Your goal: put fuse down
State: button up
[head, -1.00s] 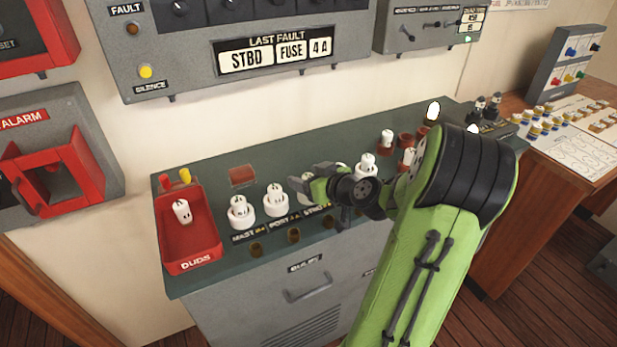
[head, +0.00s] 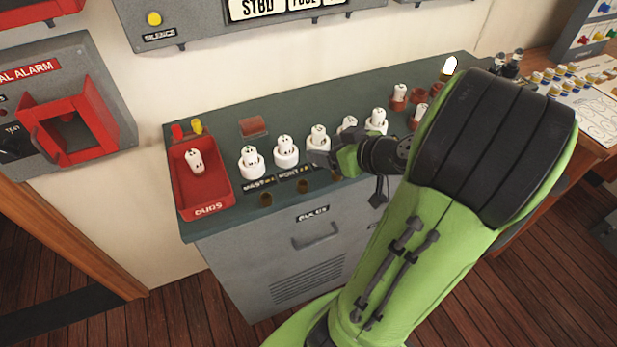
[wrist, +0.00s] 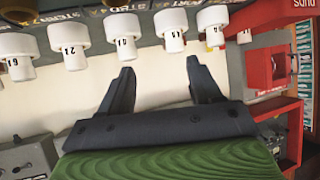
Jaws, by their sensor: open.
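A row of white fuses stands upright in white holders along the console; the third from the left (head: 318,137) is just beyond my gripper (head: 321,158). In the wrist view that fuse (wrist: 126,43) is at the top, above the STBD label's side of the row, with the PORT fuse (wrist: 173,40) beside it. My gripper (wrist: 163,78) is open and its fingers are empty. The fingertips are apart from the fuses. A red DUDS tray (head: 213,197) at the console's left end holds one white fuse (head: 194,161).
A red alarm box (head: 75,120) is on the wall at left.

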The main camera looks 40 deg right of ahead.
jog(key=w+a+f+n+g+y, duration=0.15)
jog(key=a+g, duration=0.25)
jog(key=a, duration=0.6)
jog(key=s+a+r+m+g+h, duration=0.1)
jog(key=s+a+r, duration=0.3)
jog(key=s+a, duration=0.6)
jog(key=shift+s+a+r+g+h, duration=0.4)
jog(key=shift+s+g, duration=0.3)
jog(key=shift+s, duration=0.45)
jog(key=shift+m, duration=0.25)
notch_tip(320, 180, up, 7)
jog(key=p, duration=0.6)
jog(key=shift+f+p, duration=0.2)
jog(key=shift+p, duration=0.15)
